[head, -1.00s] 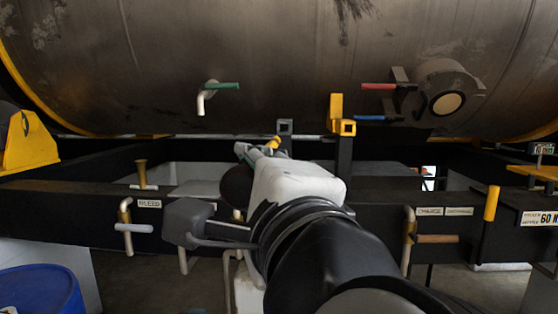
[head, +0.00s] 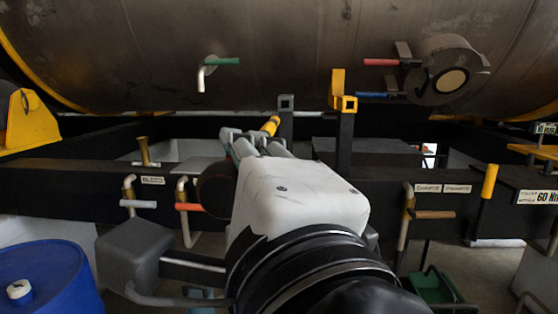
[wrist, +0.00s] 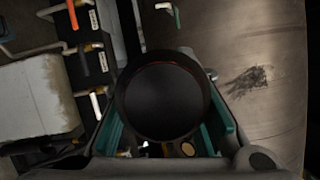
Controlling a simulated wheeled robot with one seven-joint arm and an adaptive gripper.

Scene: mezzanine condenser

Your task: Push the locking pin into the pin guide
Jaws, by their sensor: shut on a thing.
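The locking pin, a short yellow cylinder (head: 270,125), shows at the tip of my gripper (head: 252,141) in the head view. It is tilted, with its upper end towards a grey square socket on a dark post, which looks like the pin guide (head: 286,102). My gripper is shut on the pin, though the fingers hide its rear part. Whether the pin touches the guide or is inside it, I cannot tell. In the wrist view my gripper's teal-edged fingers (wrist: 168,140) stand either side of a black disc that blocks the centre; the pin is not clear there.
A yellow bracket (head: 348,103) on a dark post stands right of the guide. Red (head: 380,62) and blue (head: 373,95) handles are beyond it. The tank (head: 290,45) hangs above. An orange-handled valve (head: 188,207) is left of my gripper, with a blue drum (head: 45,285) lower left.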

